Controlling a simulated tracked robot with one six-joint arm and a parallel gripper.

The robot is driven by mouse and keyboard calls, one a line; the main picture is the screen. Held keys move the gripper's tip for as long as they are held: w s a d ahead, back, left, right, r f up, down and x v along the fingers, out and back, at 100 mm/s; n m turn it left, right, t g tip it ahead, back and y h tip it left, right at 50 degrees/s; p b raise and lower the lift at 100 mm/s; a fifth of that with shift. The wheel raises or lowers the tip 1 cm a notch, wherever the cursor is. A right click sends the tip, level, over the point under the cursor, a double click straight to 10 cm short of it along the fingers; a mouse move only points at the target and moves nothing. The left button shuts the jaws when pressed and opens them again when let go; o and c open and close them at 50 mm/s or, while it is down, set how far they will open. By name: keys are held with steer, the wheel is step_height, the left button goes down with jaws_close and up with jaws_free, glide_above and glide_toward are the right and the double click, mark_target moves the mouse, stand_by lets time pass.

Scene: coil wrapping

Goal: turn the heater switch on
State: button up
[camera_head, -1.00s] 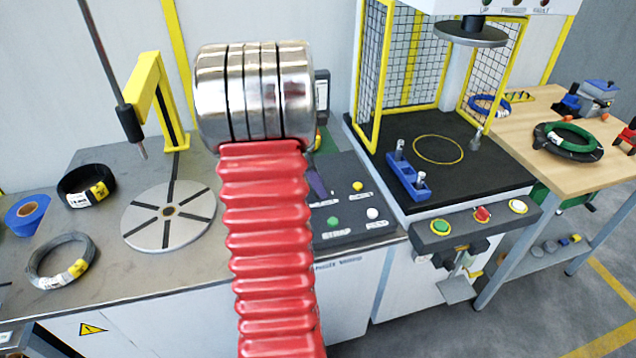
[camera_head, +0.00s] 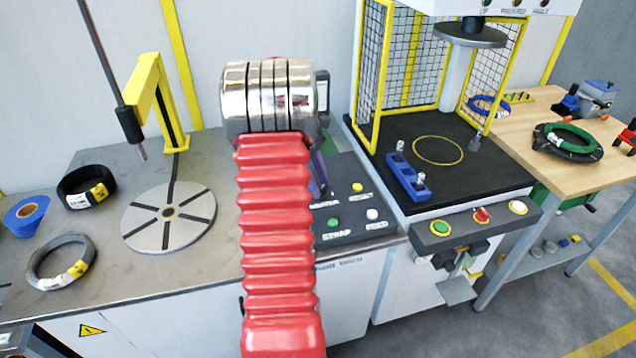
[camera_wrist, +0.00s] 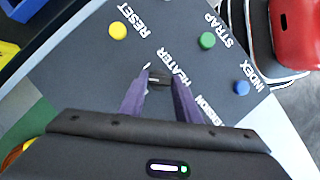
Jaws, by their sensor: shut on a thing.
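The heater switch (camera_wrist: 158,80) is a small dark lever by the HEATER label on the black control panel (camera_wrist: 75,70) in the wrist view. My gripper (camera_wrist: 158,88) has purple fingers, one on each side of the switch and shut on it. The fingers hide part of the lever, and I cannot tell which way it is set. In the head view the panel (camera_head: 350,236) stands at the right end of the grey bench. My red-sleeved arm covers most of the gripper there; one purple finger (camera_head: 318,176) shows over the panel.
Yellow (camera_wrist: 117,30), green (camera_wrist: 207,40) and blue (camera_wrist: 241,87) buttons sit near the switch. A round turntable (camera_head: 150,228) and a yellow post (camera_head: 148,95) stand left of my arm. A caged press (camera_head: 470,190) stands right of the panel.

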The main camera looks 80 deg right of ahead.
steer(key=m, duration=0.2)
steer(key=m+y, duration=0.1)
steer(key=m+t, duration=0.1)
steer(key=m, duration=0.1)
steer(key=shift+d+m+y, duration=0.25)
steer(key=shift+m+y, duration=0.05)
steer(key=shift+y, duration=0.1)
steer(key=shift+m+t+y, duration=0.3)
steer(key=shift+m+t, duration=0.3)
steer(key=shift+m, duration=0.8)
steer(key=shift+a, duration=0.1)
steer(key=o, duration=1)
steer(key=shift+s, duration=0.1)
steer(key=shift+o, duration=0.2)
steer(key=v, duration=1.3)
steer(key=shift+d+r, duration=0.25)
steer(key=shift+r, duration=0.05)
